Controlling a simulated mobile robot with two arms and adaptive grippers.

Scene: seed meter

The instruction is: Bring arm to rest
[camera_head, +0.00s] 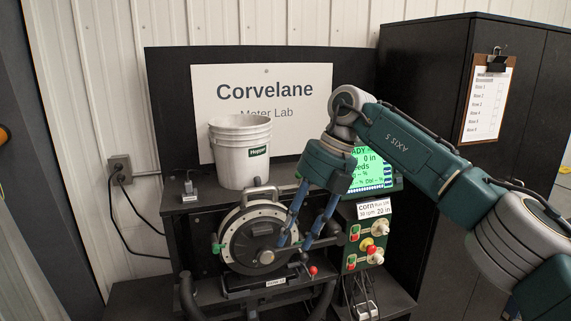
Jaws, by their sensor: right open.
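My right arm (415,135) is dark green and reaches in from the right edge, bent over at its wrist above the bench. The fingers are in front of the right side of the round seed meter (244,251), a dark disc with a pale rim. I cannot tell whether the fingertips touch it. My left gripper is not in view.
A white hopper bucket (240,170) stands behind the meter. A red-tipped lever (313,270) is close to the fingers. A black cabinet (430,60) stands behind my arm.

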